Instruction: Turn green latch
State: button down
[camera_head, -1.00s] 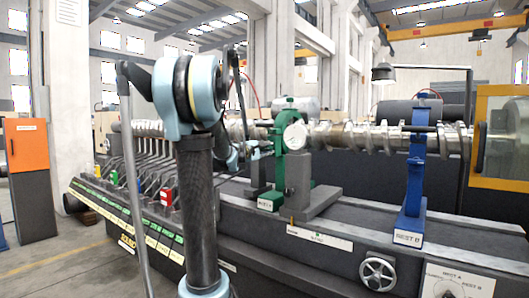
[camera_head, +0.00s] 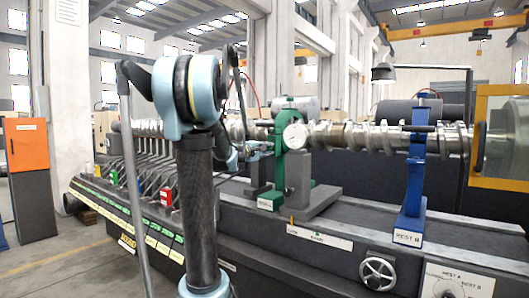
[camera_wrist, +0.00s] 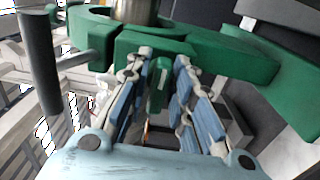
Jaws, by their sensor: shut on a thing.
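The green latch (camera_wrist: 160,86) is a small green tab that shows in the wrist view under the green steady-rest ring (camera_wrist: 205,52). My gripper (camera_wrist: 161,68) has its blue-grey fingers on both sides of the latch and is shut on it. In the head view the green rest (camera_head: 294,140) stands around the long shaft, left of the blue rest. My gripper reaches the left side of the green rest there, small and partly hidden by my arm. The latch cannot be made out clearly in the head view.
The metal screw shaft (camera_head: 345,135) runs across the machine. A round white dial (camera_head: 296,136) on a grey stand (camera_head: 298,178) is just right of the green rest. The blue rest (camera_head: 414,178) stands further right. A handwheel (camera_head: 378,274) is on the machine's front.

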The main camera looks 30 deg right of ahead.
jog(key=c, duration=1.6)
grip_release()
jog(key=shift+s+f, duration=0.1)
jog(key=shift+f, duration=0.1)
jog(key=shift+r, duration=0.1)
jog(key=v, duration=1.2)
jog(key=s+a+f+m+g+y, duration=0.1)
jog(key=s+a+f+y, duration=0.4)
jog(key=s+a+f, duration=0.3)
jog(key=s+a+f+m+g+y, duration=0.1)
jog(key=s+a+f+y, duration=0.5)
jog(key=a+f, duration=0.9)
jog(key=s+a+f+m+g+y, duration=0.2)
jog(key=s+a+f+y, duration=0.3)
jog(key=s+a+f, duration=0.7)
jog(key=shift+f+g+y, duration=0.3)
jog(key=shift+f, duration=0.4)
